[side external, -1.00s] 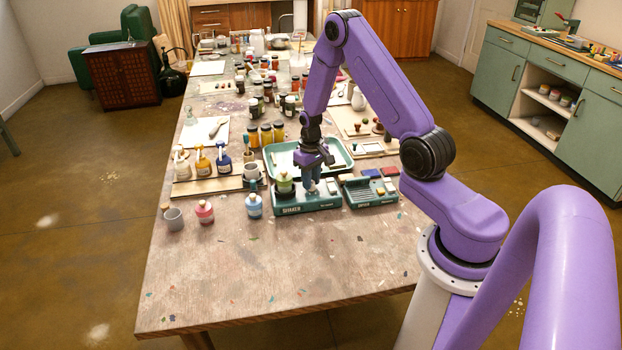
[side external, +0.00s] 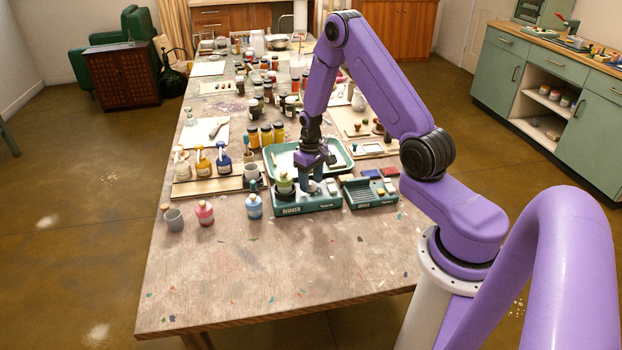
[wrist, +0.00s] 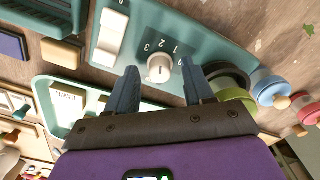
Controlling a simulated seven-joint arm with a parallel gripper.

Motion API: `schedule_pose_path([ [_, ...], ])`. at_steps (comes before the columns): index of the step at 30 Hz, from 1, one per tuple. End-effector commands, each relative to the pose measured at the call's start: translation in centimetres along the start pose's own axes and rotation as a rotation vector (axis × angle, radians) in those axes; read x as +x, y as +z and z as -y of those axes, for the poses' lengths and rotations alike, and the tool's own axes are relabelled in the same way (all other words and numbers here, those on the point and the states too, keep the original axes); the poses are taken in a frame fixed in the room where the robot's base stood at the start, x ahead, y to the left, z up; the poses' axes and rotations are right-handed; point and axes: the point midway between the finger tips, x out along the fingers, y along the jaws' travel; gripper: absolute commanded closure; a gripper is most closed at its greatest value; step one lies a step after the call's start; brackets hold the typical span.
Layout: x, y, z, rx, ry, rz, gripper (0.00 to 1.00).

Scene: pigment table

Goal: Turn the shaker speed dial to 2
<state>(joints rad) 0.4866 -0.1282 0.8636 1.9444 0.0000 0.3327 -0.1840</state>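The teal shaker (side external: 290,209) sits on the table, its label facing the side camera. Its white speed dial (wrist: 160,68) shows in the wrist view, with the numbers 1, 2 and 3 printed around one side. I cannot tell clearly which number the dial points at. My gripper (wrist: 160,66) is open, with one blue-grey finger on each side of the dial and visible gaps. In the side view my gripper (side external: 311,188) is low over the shaker. A cream rocker switch (wrist: 112,30) is on the same panel. A green-capped jar (side external: 285,184) stands in the shaker's dark holder.
A second teal device (side external: 369,195) stands right of the shaker, and a pale green tray (side external: 340,152) lies behind. The blue bottle (side external: 253,205) and pink bottle (side external: 205,213) stand to the left. The front of the table (side external: 270,275) is clear.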

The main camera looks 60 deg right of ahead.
Motion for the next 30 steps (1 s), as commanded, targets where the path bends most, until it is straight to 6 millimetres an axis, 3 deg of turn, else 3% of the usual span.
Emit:
schedule_pose_path([
  [8, -1.6, -0.1, 0.0, 0.000, 0.001, -0.003, 0.48],
  [30, -15.0, -0.1, 0.0, -0.001, 0.001, -0.005, 0.48],
])
